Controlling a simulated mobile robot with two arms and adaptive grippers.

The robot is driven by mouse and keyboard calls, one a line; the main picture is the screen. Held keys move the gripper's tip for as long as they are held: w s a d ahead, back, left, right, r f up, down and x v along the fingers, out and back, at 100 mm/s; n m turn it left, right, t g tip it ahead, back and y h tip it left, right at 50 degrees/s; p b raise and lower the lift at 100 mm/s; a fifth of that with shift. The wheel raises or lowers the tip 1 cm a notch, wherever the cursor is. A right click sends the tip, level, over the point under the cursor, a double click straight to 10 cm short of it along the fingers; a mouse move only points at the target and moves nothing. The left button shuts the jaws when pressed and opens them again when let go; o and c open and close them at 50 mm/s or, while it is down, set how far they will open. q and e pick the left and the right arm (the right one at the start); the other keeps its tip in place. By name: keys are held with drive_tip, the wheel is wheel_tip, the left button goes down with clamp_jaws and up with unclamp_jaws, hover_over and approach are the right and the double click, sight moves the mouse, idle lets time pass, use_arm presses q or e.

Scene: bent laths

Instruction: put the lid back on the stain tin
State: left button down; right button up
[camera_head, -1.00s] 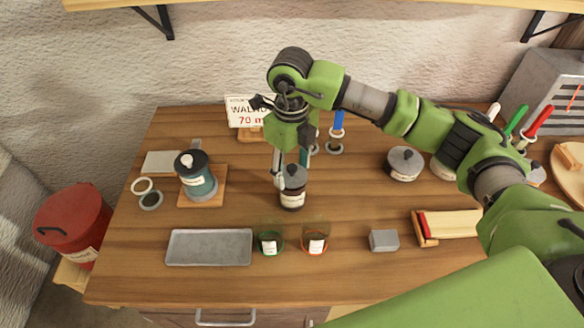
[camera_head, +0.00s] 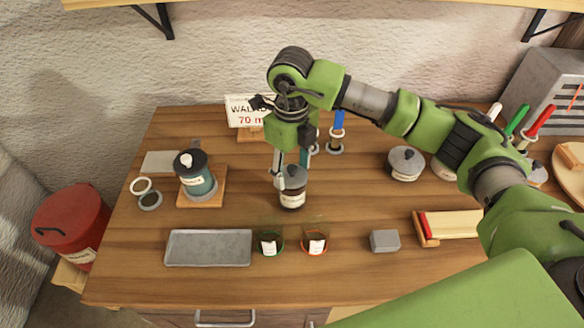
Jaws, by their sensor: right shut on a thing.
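A small dark tin with a pale label (camera_head: 292,199) stands upright near the middle of the bench; it looks like the stain tin. My right gripper (camera_head: 291,168) points down at its top, with its fingers at the dark lid (camera_head: 294,177). The fingers are shut on what looks like this lid. The lid is at the tin's mouth, but the fingers partly hide it, and I cannot tell whether it is fully seated. My left gripper is not in view.
A teal pot with a dark lid (camera_head: 197,182) stands on a board at left. A grey tray (camera_head: 209,248), a green-rimmed cup (camera_head: 270,243) and an orange-rimmed cup (camera_head: 315,242) are in front. A grey lidded tin (camera_head: 405,164) and a grey block (camera_head: 384,241) are at right.

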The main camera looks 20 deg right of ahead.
idle(0.8)
drive_tip(key=o, duration=1)
drive_tip(key=shift+c, duration=0.2)
drive_tip(key=o, duration=0.5)
drive_tip(key=shift+c, duration=0.2)
drive_tip(key=shift+r, duration=0.1)
drive_tip(key=shift+r+p, duration=1.45)
drive_tip(key=shift+r, duration=2)
